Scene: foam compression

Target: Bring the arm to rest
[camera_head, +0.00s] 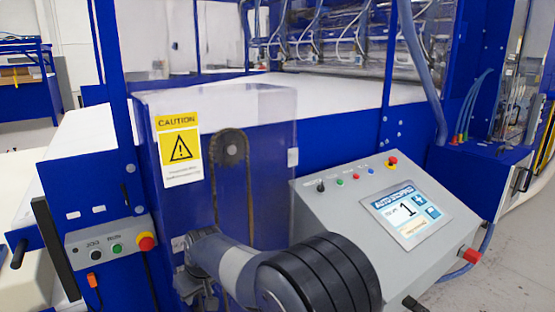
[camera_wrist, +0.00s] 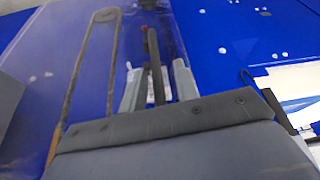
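My arm reaches in from the bottom of the head view, with a black ribbed joint and a grey link in front of the machine. My gripper (camera_head: 197,292) is low at the picture's bottom edge, in front of the clear guard (camera_head: 265,130), and is partly cut off. In the wrist view my gripper (camera_wrist: 155,85) shows two grey fingers standing apart. A dark bar with a red spot near its top shows between them; I cannot tell whether it touches them. I see no object clearly held.
A grey control console (camera_head: 350,225) with a lit screen (camera_head: 405,212) and buttons stands right of my gripper. A jog/run box (camera_head: 110,245) with a red knob is at left. A belt (camera_head: 232,155) runs behind the guard. Grey floor (camera_head: 505,255) shows at right.

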